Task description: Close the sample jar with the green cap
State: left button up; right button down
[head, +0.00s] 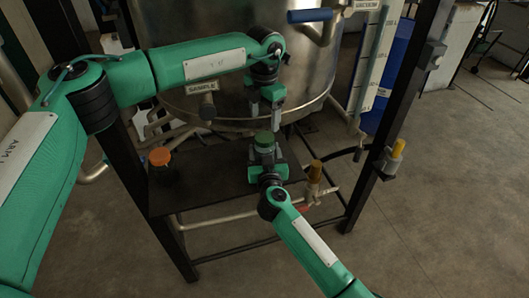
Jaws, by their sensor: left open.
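The green cap (264,138) sits at the top of the sample jar (264,151), on the dark table in front of the steel tank. Whether the cap is seated or turned tight cannot be told. My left gripper (273,103) points down above the cap, with its fingers apart and a gap between them and the cap; it is empty. My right gripper (266,167) is at the jar from the front, low against its body. Its fingertips and the lower jar are largely hidden, so its grip cannot be made out.
An orange-capped container (160,158) stands on the left of the dark table (215,188). The steel tank (225,105), with a sample valve (207,105), rises behind. A brass-coloured fitting (314,172) and pipe are right of the table. A dark post (385,135) stands further right.

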aim_at(264, 136)
pick_arm(q)
notch_tip(264, 136, down, 7)
jog(key=shift+r, duration=0.15)
jog(key=shift+c, duration=0.2)
jog(key=c, duration=1)
jog(key=o, duration=1.2)
jog(key=shift+r, duration=0.1)
notch_tip(264, 136, up, 12)
jog(key=shift+f, duration=0.1)
pick_arm(e)
jog(key=shift+c, duration=1.6)
grip_release()
